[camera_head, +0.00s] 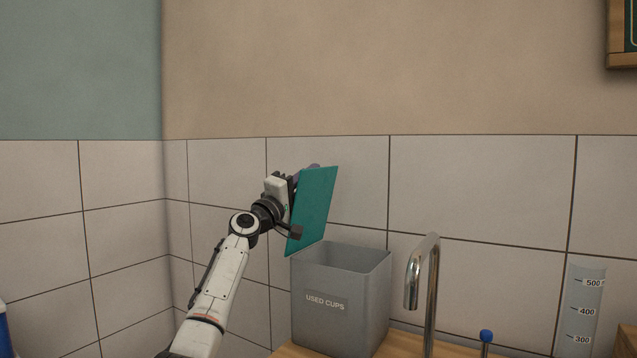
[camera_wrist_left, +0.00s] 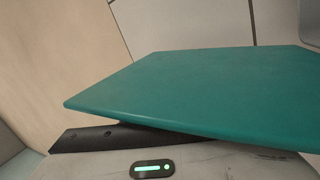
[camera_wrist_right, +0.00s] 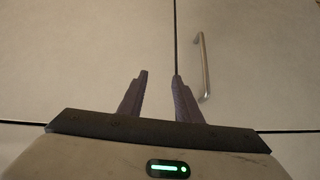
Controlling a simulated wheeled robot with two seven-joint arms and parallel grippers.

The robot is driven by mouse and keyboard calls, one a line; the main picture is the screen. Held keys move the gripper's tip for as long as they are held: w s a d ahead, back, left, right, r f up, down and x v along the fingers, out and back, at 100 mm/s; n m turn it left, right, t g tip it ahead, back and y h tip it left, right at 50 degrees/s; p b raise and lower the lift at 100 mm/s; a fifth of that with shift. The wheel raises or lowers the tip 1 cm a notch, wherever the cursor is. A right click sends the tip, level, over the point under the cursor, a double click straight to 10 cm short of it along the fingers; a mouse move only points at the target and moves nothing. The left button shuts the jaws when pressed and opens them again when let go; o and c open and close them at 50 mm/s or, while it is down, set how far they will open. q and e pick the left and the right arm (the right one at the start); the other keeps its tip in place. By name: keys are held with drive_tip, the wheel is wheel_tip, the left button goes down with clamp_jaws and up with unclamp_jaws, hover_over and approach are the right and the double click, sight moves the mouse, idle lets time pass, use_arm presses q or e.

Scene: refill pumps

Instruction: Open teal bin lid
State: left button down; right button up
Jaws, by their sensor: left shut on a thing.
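The teal lid (camera_head: 313,208) stands steeply raised at the left rim of the grey bin (camera_head: 340,327), which is labelled "USED CUPS". The bin's top is uncovered, and its inner walls show. My left gripper (camera_head: 298,186) is at the lid's upper left side, shut on the lid. The lid hides most of its fingers. In the left wrist view the lid (camera_wrist_left: 200,92) fills the middle and covers the fingertips. My right gripper (camera_wrist_right: 160,80) shows only in the right wrist view, open and empty, with its two fingers apart.
Right of the bin stand a curved metal tap (camera_head: 431,290), a blue-topped knob (camera_head: 486,336) and a graduated cylinder (camera_head: 582,310). A tiled wall (camera_head: 480,190) is behind them. The right gripper faces cabinet doors with a metal handle (camera_wrist_right: 204,65).

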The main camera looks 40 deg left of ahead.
use_arm(q)
drive_tip(key=shift+s+a+n, duration=0.1)
drive_tip(key=shift+a+n, duration=0.3)
drive_tip(key=shift+a, duration=0.05)
drive_tip(key=shift+r, duration=0.1)
drive_tip(key=c, duration=1.5)
unclamp_jaws()
drive_tip(key=shift+b+v, duration=0.7)
drive_tip(key=shift+v, duration=4.45)
